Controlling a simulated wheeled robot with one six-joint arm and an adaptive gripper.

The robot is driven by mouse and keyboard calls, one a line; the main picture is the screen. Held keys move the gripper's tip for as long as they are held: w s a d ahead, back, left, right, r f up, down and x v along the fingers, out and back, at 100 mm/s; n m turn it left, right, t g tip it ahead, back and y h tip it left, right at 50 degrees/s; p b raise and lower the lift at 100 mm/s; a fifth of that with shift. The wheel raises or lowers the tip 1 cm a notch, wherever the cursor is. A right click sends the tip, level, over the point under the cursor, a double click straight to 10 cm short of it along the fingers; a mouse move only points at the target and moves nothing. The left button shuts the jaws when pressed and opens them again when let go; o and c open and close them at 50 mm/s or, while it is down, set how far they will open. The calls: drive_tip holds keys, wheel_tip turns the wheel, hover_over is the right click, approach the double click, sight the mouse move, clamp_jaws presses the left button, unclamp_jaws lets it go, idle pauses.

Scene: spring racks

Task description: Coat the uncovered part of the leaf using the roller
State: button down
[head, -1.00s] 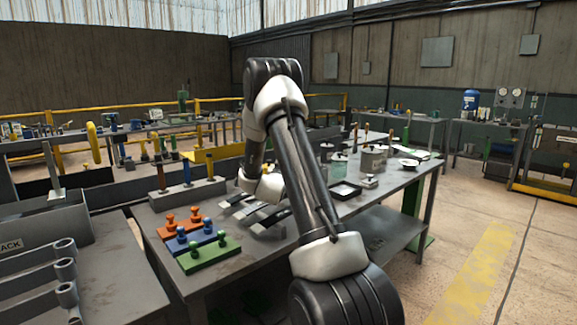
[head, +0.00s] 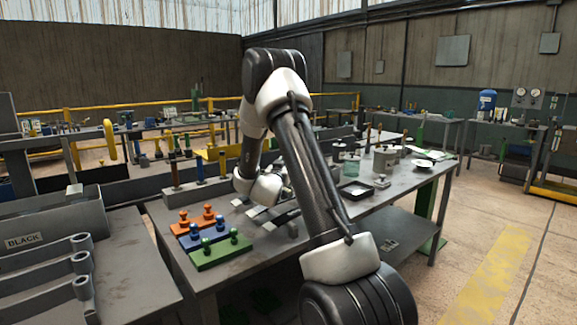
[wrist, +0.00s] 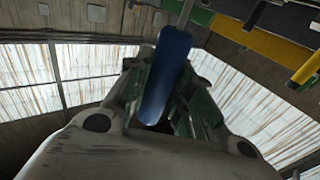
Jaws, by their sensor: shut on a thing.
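In the wrist view my gripper (wrist: 163,95) is shut on a blue handle (wrist: 165,75), with a thin grey rod running from its far end to the top edge. The working end of this tool is out of sight, so I cannot tell whether it is the roller. In the head view my wrist hangs over the workbench, and the gripper and its load are hidden there. Flat grey bars (head: 265,214), which look like spring leaves, lie on the bench below and beside my wrist. I cannot tell how much of any leaf is coated.
Orange (head: 197,220), blue (head: 203,237) and green (head: 220,252) knobbed blocks sit at the bench's front left. Upright handles stand in a grey rack (head: 199,189). A black tray (head: 356,190) and several pots are right of my arm. A bin labelled BLACK (head: 25,241) stands at left.

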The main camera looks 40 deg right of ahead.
drive_tip(key=a+f, duration=0.1)
drive_tip(key=a, duration=1.4)
drive_tip(key=shift+s+a+f, duration=0.3)
drive_tip(key=shift+a+f, duration=0.1)
idle(0.6)
wheel_tip(320, 180, up, 6)
idle(0.6)
drive_tip(key=shift+r, duration=0.1)
wheel_tip(320, 180, up, 3)
drive_tip(key=shift+f, duration=0.1)
idle(0.4)
idle(0.7)
